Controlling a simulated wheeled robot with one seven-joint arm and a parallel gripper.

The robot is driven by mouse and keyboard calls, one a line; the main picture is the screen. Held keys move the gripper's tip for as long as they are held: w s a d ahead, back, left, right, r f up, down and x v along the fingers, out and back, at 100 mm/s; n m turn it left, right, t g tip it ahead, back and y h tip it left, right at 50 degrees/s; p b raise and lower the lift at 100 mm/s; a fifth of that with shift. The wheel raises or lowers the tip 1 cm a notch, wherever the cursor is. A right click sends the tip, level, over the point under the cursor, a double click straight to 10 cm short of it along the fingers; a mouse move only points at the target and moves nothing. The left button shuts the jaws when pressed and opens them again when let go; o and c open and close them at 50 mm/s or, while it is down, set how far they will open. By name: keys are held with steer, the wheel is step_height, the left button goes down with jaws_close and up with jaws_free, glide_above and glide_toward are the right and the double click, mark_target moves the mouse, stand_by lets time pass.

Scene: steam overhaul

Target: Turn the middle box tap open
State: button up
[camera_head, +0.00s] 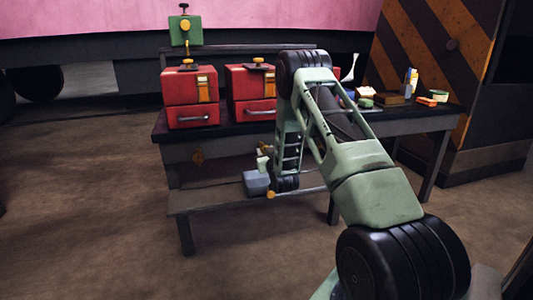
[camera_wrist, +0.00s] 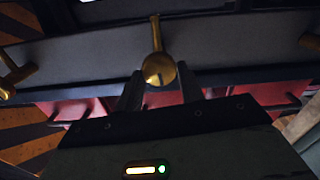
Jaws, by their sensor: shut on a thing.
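The middle box tap (camera_wrist: 156,38) is brass, with a thin lever ending in a round knob. In the wrist view it is at the centre, its knob between the two dark fingers of my gripper (camera_wrist: 159,78). My gripper is shut on it. In the head view the middle tap (camera_head: 265,148) shows small on the bench's front, partly hidden by my arm. My gripper (camera_head: 262,163) is just below it. A second brass tap (camera_head: 197,157) is on the bench front to the left. In the wrist view, brass taps show at the left (camera_wrist: 16,76) and right edge (camera_wrist: 311,41).
Red boxes (camera_head: 190,115) with handles stand on the dark bench (camera_head: 190,151), a green box (camera_head: 186,30) behind them. Small items (camera_head: 392,98) lie at the bench's right. A lower shelf (camera_head: 215,197) runs underneath. A striped cabinet (camera_head: 440,70) stands at right. The front-left floor is clear.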

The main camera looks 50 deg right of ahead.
steer(key=n, duration=0.4)
steer(key=shift+w+a, duration=0.1)
steer(key=shift+a, duration=0.05)
steer(key=n, duration=0.5)
steer(key=shift+f, duration=0.15)
steer(key=n, duration=0.3)
steer(key=shift+n, duration=0.3)
steer(key=shift+f+n+p, duration=0.1)
steer(key=shift+n+p, duration=0.2)
steer(key=shift+n, duration=1.7)
steer(key=o, duration=1)
steer(key=p+v, duration=0.3)
steer(key=v, duration=1.4)
steer(key=shift+a, duration=0.2)
